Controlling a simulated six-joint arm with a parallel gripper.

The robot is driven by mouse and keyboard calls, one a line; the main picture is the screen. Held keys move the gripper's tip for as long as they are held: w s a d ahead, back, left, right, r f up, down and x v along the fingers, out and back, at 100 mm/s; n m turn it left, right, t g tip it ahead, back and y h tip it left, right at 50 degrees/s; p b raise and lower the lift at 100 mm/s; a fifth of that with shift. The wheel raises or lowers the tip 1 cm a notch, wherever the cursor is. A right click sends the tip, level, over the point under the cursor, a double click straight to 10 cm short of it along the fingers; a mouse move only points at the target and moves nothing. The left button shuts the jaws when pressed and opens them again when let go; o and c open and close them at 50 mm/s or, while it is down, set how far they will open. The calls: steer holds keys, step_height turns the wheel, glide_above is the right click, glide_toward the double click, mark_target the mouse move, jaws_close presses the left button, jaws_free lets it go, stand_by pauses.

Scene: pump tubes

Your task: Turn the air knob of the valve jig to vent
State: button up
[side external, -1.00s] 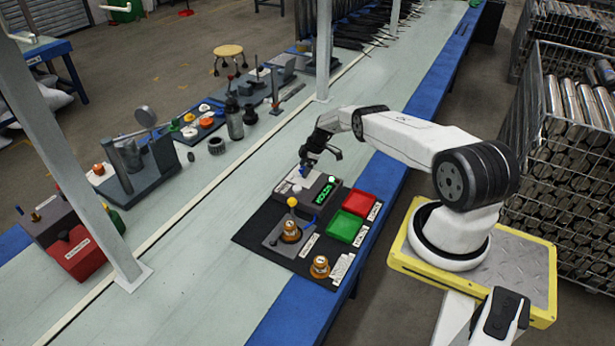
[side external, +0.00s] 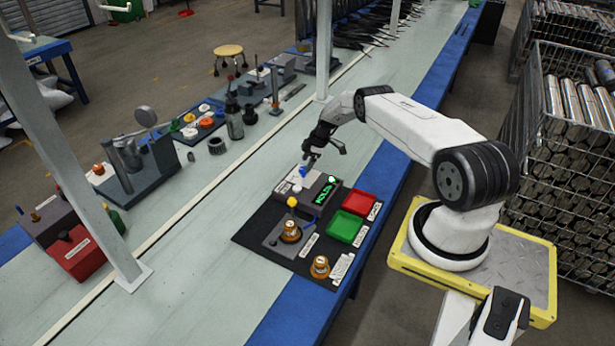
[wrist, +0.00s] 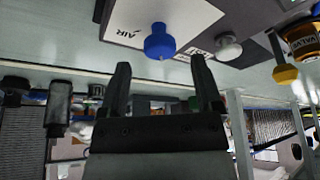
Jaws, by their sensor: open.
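The valve jig (side external: 322,190) is a grey box with a lit green display and a pale panel on top. Its blue air knob (side external: 303,171) stands on that panel. In the wrist view the blue knob (wrist: 161,40) sits beside the printed word AIR, just beyond my fingertips and roughly centred between them. A white knob (wrist: 228,47) is to its right; it also shows in the side view (side external: 297,188). My gripper (side external: 326,156) is open and empty above the jig's far end; its two fingers (wrist: 160,66) are spread apart. I cannot tell which way the knob points.
A black mat (side external: 255,238) carries a fixture with a yellow-topped lever (side external: 292,202), an amber part (side external: 320,267), a green tray (side external: 346,228) and a red tray (side external: 360,202). A grey post (side external: 75,140) stands left.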

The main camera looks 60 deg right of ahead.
mark_target(303, 172)
steer(key=shift+v, duration=2.6)
steer(key=a+m+h, duration=0.1)
steer(key=m, duration=0.3)
steer(key=a+m+h, duration=0.1)
steer(key=m+h, duration=0.1)
steer(key=m, duration=0.3)
steer(key=a+m+h, duration=0.2)
steer(key=m, duration=0.2)
steer(key=shift+s, duration=0.15)
steer(key=shift+f, duration=0.15)
steer(key=shift+x, duration=3.75)
steer(key=shift+d, duration=0.1)
